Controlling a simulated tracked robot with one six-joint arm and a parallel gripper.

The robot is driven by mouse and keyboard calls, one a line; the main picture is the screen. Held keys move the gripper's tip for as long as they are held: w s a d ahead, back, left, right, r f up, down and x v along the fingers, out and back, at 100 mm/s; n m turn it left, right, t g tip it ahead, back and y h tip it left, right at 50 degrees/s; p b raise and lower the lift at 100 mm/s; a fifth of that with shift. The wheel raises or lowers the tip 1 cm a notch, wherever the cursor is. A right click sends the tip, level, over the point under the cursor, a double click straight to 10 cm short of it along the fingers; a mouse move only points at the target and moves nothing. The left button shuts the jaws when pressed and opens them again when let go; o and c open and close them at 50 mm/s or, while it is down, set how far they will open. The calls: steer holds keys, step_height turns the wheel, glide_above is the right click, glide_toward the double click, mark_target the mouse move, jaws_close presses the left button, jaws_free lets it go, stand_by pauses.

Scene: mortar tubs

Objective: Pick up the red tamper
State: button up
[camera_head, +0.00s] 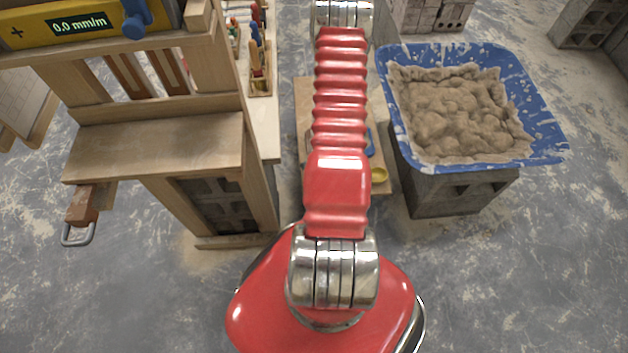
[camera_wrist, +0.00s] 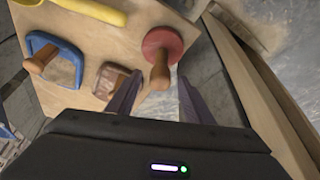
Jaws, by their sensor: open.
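The red tamper (camera_wrist: 170,39) shows in the wrist view as a round red disc with a wooden handle standing up from it toward the camera. It is on a light wooden board (camera_wrist: 135,20). My gripper (camera_wrist: 159,80) is open, with one dark finger on each side of the handle's end in the picture. I cannot tell whether the fingers are level with the handle or still above it. No contact is visible. In the head view my arm covers the tamper and the gripper.
Close by on the board are a blue tool with a wooden handle (camera_wrist: 68,50), a brown tool (camera_wrist: 108,78) and a yellow scoop (camera_wrist: 95,9). Wooden beams (camera_wrist: 255,95) run along the right. In the head view a blue mortar tub (camera_head: 548,140) stands right, a wooden bench (camera_head: 160,140) left.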

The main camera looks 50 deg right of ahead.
steer(key=shift+w+d+f, duration=0.1)
steer(key=shift+w+f, duration=0.1)
steer(key=shift+f, duration=0.4)
steer(key=shift+c, duration=0.2)
jaws_close()
stand_by(0.5)
